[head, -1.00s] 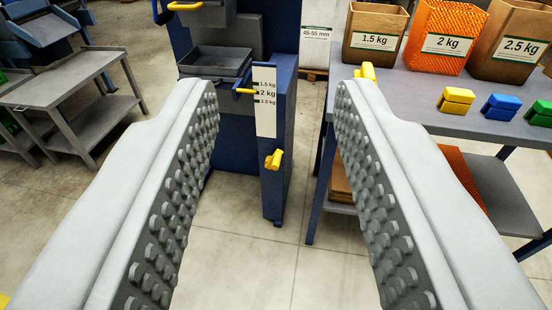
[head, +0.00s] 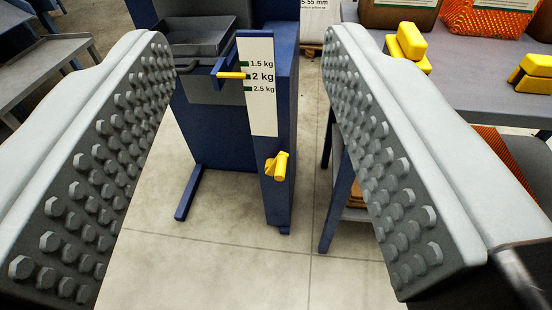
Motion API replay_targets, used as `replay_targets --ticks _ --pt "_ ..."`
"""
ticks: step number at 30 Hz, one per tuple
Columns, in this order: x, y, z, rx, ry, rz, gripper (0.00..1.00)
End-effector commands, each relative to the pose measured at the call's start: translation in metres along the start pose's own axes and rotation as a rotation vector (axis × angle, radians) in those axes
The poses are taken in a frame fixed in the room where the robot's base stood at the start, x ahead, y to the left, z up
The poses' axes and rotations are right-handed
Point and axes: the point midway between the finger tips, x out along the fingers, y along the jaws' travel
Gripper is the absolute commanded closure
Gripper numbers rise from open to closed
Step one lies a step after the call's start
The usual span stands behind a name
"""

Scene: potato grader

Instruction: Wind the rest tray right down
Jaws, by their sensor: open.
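The rest tray (head: 208,46) is a shallow grey tray on the blue machine (head: 222,140), at the upper left of centre and partly cut by my left finger. A white scale (head: 261,112) marked 1.5, 2 and 2.5 kg is on the post to its right. A yellow pointer (head: 232,75) is at the 2 kg mark. A yellow crank handle (head: 278,166) sticks out low on the post. My gripper (head: 248,50) is open and empty, its studded fingers on either side of the post in the picture. The handle is ahead of the fingers, apart from them.
A grey table (head: 470,78) on the right bears yellow clips (head: 410,45), a brown bag (head: 400,14) and an orange mesh bag (head: 488,18). Its blue leg (head: 338,200) stands right of the post. A grey bench (head: 45,62) is at the left. The floor (head: 240,260) in front is clear.

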Motion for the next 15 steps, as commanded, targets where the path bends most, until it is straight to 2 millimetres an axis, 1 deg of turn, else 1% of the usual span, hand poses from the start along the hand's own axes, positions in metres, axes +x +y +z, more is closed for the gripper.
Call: replay_targets --ticks 1,6,11,15 --pt "0.013 -0.001 0.012 0.002 -0.006 0.002 0.55" --pt "0.049 -0.002 0.047 0.004 -0.004 0.014 0.55" --pt "0.079 -0.002 0.083 0.004 -0.001 0.028 0.55" --pt "0.102 -0.003 0.116 0.002 -0.001 0.042 0.55"
